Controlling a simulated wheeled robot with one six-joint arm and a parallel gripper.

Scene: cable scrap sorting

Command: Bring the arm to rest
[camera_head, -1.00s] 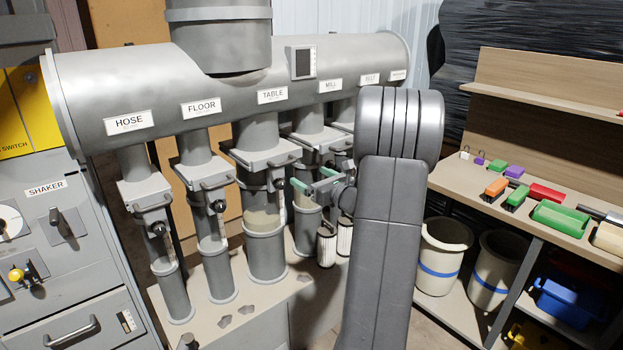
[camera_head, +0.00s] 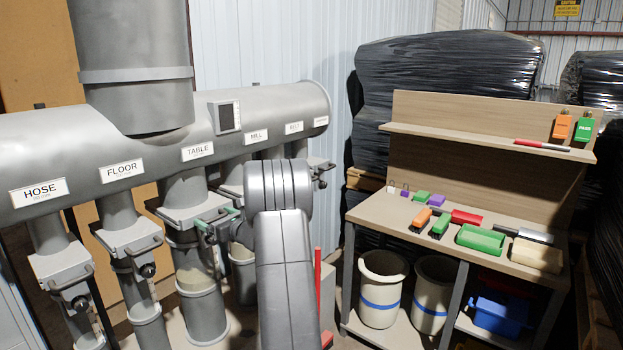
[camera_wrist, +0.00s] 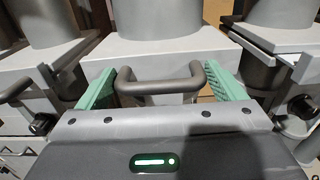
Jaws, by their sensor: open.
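My gripper (camera_wrist: 165,88) shows in the wrist view with its two green fingers spread apart. A dark U-shaped gate handle (camera_wrist: 160,84) lies between the fingers in that picture; I cannot tell whether either finger touches it. In the head view my gripper (camera_head: 218,222) is small and partly hidden behind my arm, close to the gate under the TABLE label (camera_head: 204,151). My grey arm stands bent in front of the duct pipes, covering part of the MILL pipe.
A large grey duct (camera_head: 85,140) with labelled, gated pipes fills the left. At right a wooden bench (camera_head: 370,212) carries brushes, scoops and small padlocks. Two cream bins (camera_head: 380,290) with blue bands stand under it. Black-wrapped stacks (camera_head: 440,75) stand behind.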

